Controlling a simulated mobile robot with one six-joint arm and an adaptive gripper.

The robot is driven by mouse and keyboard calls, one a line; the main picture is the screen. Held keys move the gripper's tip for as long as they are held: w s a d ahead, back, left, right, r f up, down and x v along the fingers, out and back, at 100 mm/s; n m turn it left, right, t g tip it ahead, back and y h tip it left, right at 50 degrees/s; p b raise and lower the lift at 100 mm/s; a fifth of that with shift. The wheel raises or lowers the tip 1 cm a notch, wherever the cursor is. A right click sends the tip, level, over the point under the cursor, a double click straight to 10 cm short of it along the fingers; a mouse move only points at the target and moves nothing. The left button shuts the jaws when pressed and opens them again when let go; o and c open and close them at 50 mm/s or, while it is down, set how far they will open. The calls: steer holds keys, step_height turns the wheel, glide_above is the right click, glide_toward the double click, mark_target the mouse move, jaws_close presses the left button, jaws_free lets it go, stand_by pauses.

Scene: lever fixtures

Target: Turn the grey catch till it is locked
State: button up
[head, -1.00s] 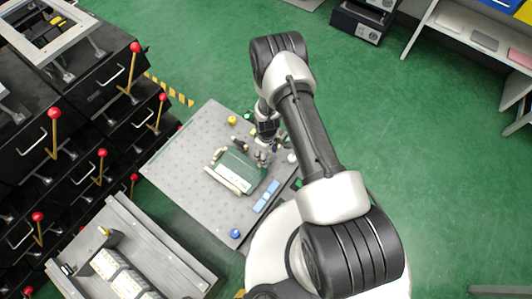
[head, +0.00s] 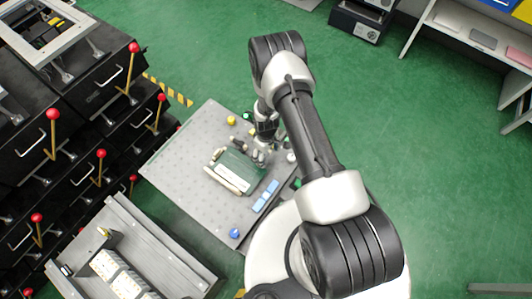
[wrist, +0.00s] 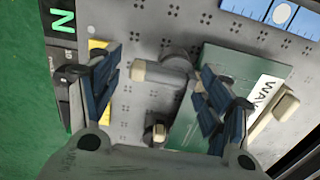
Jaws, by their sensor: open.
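The grey catch (wrist: 160,73) shows in the wrist view as a short, thick lever running left from a round, darker grey hub. It lies between the spread fingers of my gripper (wrist: 160,98), beside a dark green block (wrist: 200,92) with a white label. My gripper is open, and I see no clear contact with the catch. In the head view my gripper (head: 257,154) is low over the right side of the green block (head: 232,170). The catch cannot be made out clearly there. Whether it is locked cannot be told.
The grey perforated plate (head: 185,165) carries light blue blocks (head: 266,196), a yellow knob (head: 231,120), a blue knob (head: 235,233) and a pale bar (head: 230,180). A small cream-tipped post (wrist: 159,132) stands near the catch. Black drawers with red-knobbed levers (head: 134,48) stand at left.

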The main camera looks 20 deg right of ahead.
step_height(320, 180, up, 12)
stand_by(0.6)
steer(key=shift+r, duration=0.1)
stand_by(0.4)
step_height(320, 180, up, 29)
steer(key=s+m+t, duration=0.2)
steer(key=m, duration=0.1)
steer(key=s+a+r+m+t, duration=0.1)
steer(key=s+r+m, duration=0.1)
steer(key=s+r, duration=0.5)
steer(key=s+r+m+t, duration=0.1)
steer(key=s+r+m, duration=0.1)
steer(key=s+r, duration=0.5)
steer(key=s, duration=0.6)
steer(key=shift+a+r+t, duration=0.3)
steer(key=shift+a, duration=0.1)
steer(key=shift+c, duration=0.3)
